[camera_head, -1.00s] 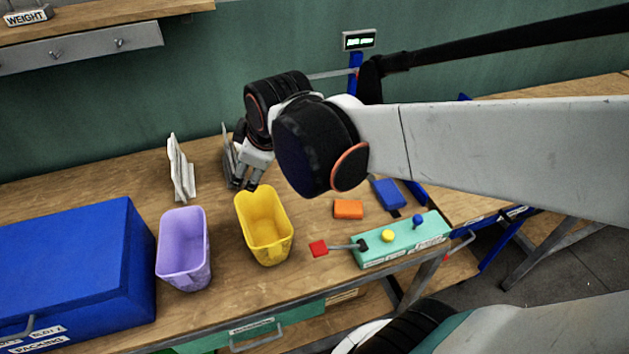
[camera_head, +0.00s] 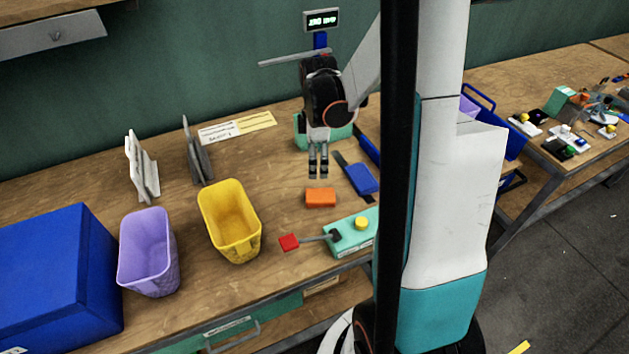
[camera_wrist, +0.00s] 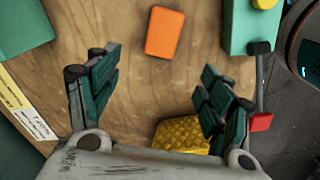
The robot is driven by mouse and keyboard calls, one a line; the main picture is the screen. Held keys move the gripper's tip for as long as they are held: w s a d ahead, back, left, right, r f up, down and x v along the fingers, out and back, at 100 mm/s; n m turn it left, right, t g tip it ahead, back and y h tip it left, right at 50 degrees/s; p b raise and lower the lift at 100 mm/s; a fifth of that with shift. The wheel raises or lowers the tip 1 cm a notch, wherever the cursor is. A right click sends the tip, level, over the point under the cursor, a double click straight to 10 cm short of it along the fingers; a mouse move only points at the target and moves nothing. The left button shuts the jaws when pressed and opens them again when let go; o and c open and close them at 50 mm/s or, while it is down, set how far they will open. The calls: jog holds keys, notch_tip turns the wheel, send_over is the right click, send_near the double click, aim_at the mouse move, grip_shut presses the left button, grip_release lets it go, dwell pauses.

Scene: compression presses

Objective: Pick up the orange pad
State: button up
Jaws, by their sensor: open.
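The orange pad (camera_head: 320,197) is a small flat rectangular block lying on the wooden bench, right of the yellow bin. My gripper (camera_head: 318,174) points down just behind the pad in the head view, above the bench and apart from it. In the wrist view the orange pad (camera_wrist: 165,32) lies beyond the fingertips, near the top centre. My gripper (camera_wrist: 158,80) is open in that view, with bare wood and part of the yellow bin showing between and behind its fingers.
The yellow bin (camera_head: 228,222) and purple bin (camera_head: 147,250) stand left of the pad. A teal control box (camera_head: 350,236) with a red-ended lever (camera_head: 289,242) is in front. A blue pad (camera_head: 362,180) lies to the right. Paper labels (camera_head: 238,127) lie behind.

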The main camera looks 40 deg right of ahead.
jog(key=b, duration=0.3)
send_over(322, 195)
jog(key=f, duration=0.9)
jog(key=shift+w+a, duration=0.2)
jog(key=shift+w, duration=0.1)
jog(key=shift+s+d+f+b, duration=0.15)
jog(key=shift+f+b, duration=0.45)
jog(key=shift+f, duration=0.75)
jog(key=shift+s+d+f+b, duration=0.1)
jog(key=shift+f+b, duration=0.5)
jog(key=shift+f, duration=0.75)
jog(key=shift+r, duration=0.1)
jog(key=c, duration=0.9)
jog(key=shift+c, duration=0.2)
notch_tip(322, 195, up, 20)
jog(key=p, duration=0.6)
jog(key=shift+p, duration=0.4)
